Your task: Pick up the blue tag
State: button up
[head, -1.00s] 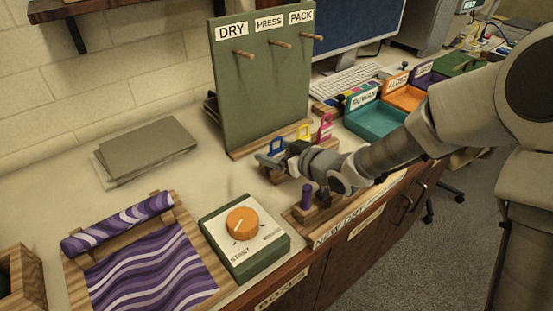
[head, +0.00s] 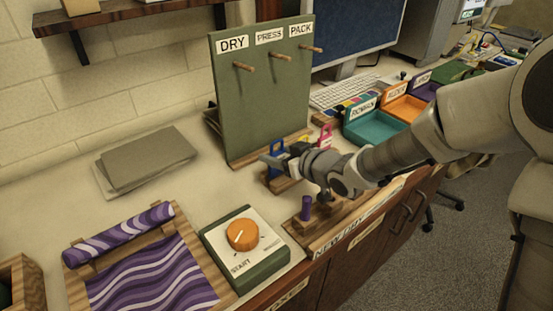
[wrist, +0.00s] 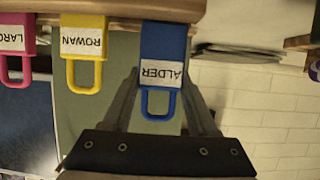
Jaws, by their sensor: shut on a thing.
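The blue tag (head: 277,147), with a loop handle, stands at the left end of the wooden tag rack (head: 283,184) in front of the green pegboard. In the wrist view the blue tag (wrist: 163,42) appears upside down and reads ALDER. My gripper (head: 270,160) is at the blue tag, and in the wrist view my gripper (wrist: 162,78) has one finger on each side of it, shut on it. The tag's lower end is by the rack's wood; I cannot tell whether it is clear of it.
A yellow ROWAN tag (wrist: 83,45) and a pink tag (wrist: 15,38) stand close beside the blue one. The green pegboard (head: 255,110) rises behind. A dial box (head: 245,250) and a purple post (head: 306,208) are in front. Coloured trays (head: 375,131) lie right.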

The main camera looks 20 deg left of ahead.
jog(key=w+a+r+p, duration=0.2)
jog(key=w+r+p, duration=0.4)
jog(key=w, duration=0.5)
jog(key=shift+w+a+r, duration=0.2)
jog(key=shift+w+r, duration=0.05)
jog(key=shift+r, duration=0.95)
